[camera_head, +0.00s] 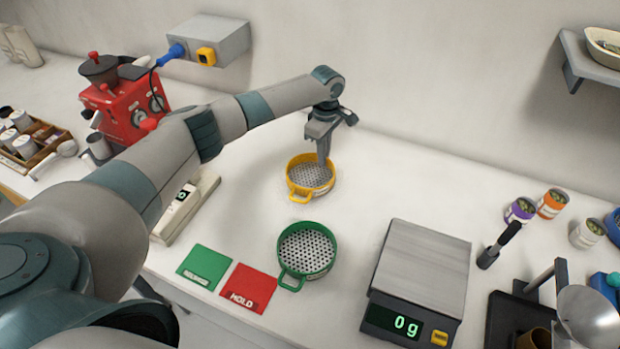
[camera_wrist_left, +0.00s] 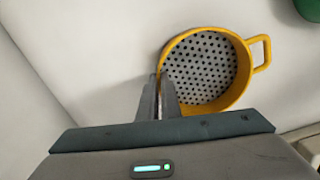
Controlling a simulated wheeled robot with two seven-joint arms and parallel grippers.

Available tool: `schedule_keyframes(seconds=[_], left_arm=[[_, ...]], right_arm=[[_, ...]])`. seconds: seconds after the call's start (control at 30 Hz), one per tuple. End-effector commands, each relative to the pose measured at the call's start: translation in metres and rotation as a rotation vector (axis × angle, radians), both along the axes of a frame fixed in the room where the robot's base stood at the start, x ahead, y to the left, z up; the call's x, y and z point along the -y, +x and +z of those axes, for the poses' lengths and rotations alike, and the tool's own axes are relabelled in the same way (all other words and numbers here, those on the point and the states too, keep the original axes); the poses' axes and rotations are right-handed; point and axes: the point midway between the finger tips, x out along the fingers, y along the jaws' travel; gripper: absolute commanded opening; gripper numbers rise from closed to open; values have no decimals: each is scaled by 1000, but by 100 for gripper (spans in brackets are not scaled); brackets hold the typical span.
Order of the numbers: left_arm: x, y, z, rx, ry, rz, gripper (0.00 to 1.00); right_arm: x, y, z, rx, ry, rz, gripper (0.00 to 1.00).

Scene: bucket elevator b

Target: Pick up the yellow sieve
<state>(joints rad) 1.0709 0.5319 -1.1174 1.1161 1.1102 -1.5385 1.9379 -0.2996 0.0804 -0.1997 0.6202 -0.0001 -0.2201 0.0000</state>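My left gripper (camera_head: 324,160) reaches down at the sieve's back rim. In the left wrist view its two fingers (camera_wrist_left: 159,80) are close together, one on each side of the wall, so the gripper looks shut on the rim. Whether the sieve is clear of the counter cannot be told. My right gripper is not in view.
A green sieve (camera_head: 281,246) stands in front, beside green (camera_head: 204,266) and red (camera_head: 249,288) cards. A scale (camera_head: 425,265) reading 0 g stands to the right. A red grinder (camera_head: 125,110) is at the left. Counter between the yellow sieve and the scale is clear.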

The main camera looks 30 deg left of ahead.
Motion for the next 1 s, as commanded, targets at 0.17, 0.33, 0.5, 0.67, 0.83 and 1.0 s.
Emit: schedule_keyframes(seconds=[0.17,0.33,0.5,0.67,0.83,1.0], left_arm=[[0,0,1,1,0,0,0],[0,0,1,1,0,0,0],[0,1,4,2,-1,0,0],[0,1,17,4,-1,0,0],[5,3,42,4,-2,-2,0],[33,22,59,3,-3,-1,0]], right_arm=[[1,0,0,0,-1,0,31],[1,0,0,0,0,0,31],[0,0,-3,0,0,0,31],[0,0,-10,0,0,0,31],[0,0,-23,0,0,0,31],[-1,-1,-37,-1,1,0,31]])
